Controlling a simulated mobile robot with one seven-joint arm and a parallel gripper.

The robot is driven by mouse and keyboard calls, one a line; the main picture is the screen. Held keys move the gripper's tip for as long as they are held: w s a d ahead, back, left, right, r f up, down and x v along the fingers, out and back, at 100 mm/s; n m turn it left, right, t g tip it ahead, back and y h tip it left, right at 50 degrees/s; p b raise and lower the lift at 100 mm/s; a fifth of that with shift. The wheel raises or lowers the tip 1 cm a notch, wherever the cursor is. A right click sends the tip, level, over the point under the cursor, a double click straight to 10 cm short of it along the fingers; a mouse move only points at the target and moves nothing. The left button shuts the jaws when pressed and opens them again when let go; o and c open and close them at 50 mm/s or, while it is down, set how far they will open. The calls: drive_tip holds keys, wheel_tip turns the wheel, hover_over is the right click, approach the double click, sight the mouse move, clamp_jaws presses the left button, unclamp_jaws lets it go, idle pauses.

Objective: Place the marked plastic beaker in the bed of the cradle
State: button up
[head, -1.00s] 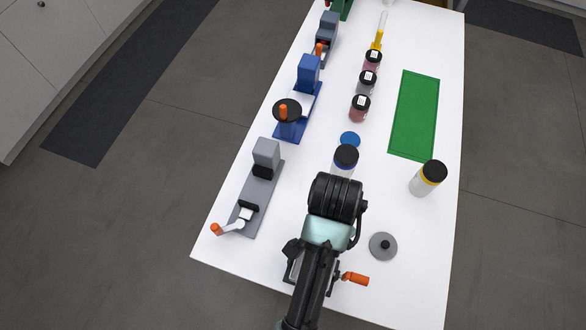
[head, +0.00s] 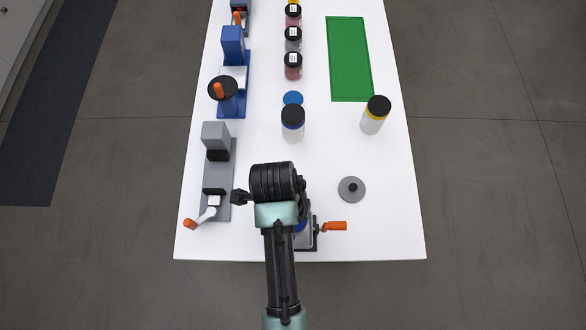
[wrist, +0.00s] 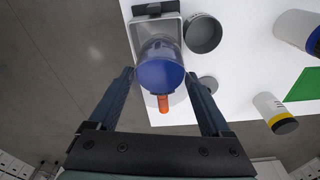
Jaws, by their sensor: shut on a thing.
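My gripper (wrist: 160,77) points down over the near end of the table and is shut on the marked plastic beaker. In the wrist view the beaker (wrist: 160,74) shows a round dark blue end toward me and a clear, see-through body beyond it. It lies between the fingertips. The cradle, a pale grey tray-like bed (wrist: 144,36) with a black block at one end and an orange handle (wrist: 163,104), is right behind it. I cannot tell whether the beaker touches the bed. In the head view my arm hides most of the cradle; its orange handle (head: 335,226) shows.
A grey open cup (wrist: 203,33) stands close beside the cradle. A grey clamp device (head: 217,170) is left. A green mat (head: 350,60) lies farther back.

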drive_tip(key=shift+f, duration=3.25)
drive_tip(key=shift+f, duration=0.15)
drive_tip(key=o, duration=1.4)
